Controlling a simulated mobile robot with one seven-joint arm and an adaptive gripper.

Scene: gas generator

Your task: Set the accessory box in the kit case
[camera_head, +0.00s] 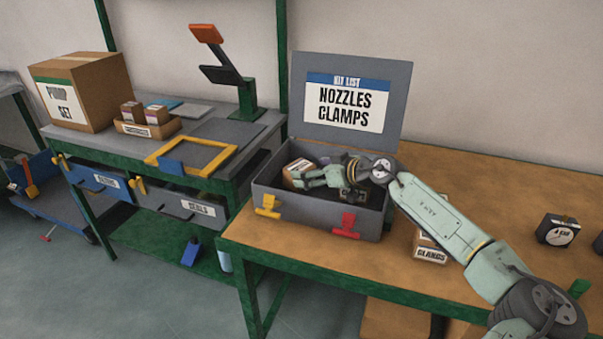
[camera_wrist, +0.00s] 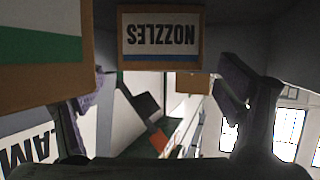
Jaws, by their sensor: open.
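The open grey kit case (camera_head: 300,217) stands on the wooden bench, its lid upright with a list reading NOZZLES and CLAMPS. My gripper (camera_head: 314,179) is low inside the case, pointing left, its fingers apart. A small cardboard box (camera_head: 297,171) with a white label sits at the case's left end by the fingertips. The inverted wrist view shows a box labelled NOZZLES (camera_wrist: 160,38) ahead of my open fingers, and a cardboard box with a green stripe (camera_wrist: 45,50) close at upper left. I cannot tell which is the accessory box. The gripper hides part of the case floor.
A box with a partly hidden label (camera_head: 430,250) stands on the bench under my arm, right of the case. A dark gauge (camera_head: 557,230) is further right. The left workbench holds a PUMP SET box (camera_head: 82,92), a small tray (camera_head: 147,128) and a yellow frame (camera_head: 190,158).

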